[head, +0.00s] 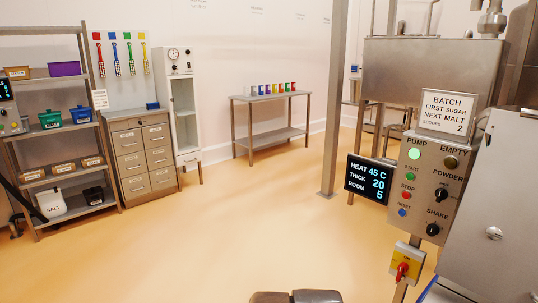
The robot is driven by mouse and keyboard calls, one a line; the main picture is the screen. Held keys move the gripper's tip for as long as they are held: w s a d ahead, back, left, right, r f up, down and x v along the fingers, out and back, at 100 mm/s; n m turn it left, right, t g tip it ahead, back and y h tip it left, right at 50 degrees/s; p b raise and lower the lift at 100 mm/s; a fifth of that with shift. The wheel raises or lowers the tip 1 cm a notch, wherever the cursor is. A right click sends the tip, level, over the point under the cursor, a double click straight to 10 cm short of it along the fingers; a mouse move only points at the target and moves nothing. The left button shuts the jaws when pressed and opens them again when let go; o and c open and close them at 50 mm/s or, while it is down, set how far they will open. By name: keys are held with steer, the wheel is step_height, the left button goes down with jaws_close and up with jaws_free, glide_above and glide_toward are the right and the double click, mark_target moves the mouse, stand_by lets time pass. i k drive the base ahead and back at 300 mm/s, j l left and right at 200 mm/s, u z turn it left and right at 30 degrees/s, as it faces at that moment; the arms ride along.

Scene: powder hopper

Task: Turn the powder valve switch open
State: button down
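The powder switch (441,194) is a black rotary knob under the POWDER label, on the right side of a beige control panel (423,205). Its pointer is too small to read surely. A second black knob, the shake switch (433,229), sits below it. My gripper is not in view; only a rounded brown and grey part, likely of my arm, shows at the bottom edge, well away from the panel.
A display (367,180) reads heat 45 C, thick 20, room 5. A red-yellow switch (406,263) hangs below the panel. A steel housing (491,215) flanks it at right, and a post (334,110) stands behind. The floor (230,235) at left is clear.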

mark_target(440, 193)
steer(key=z, duration=1.25)
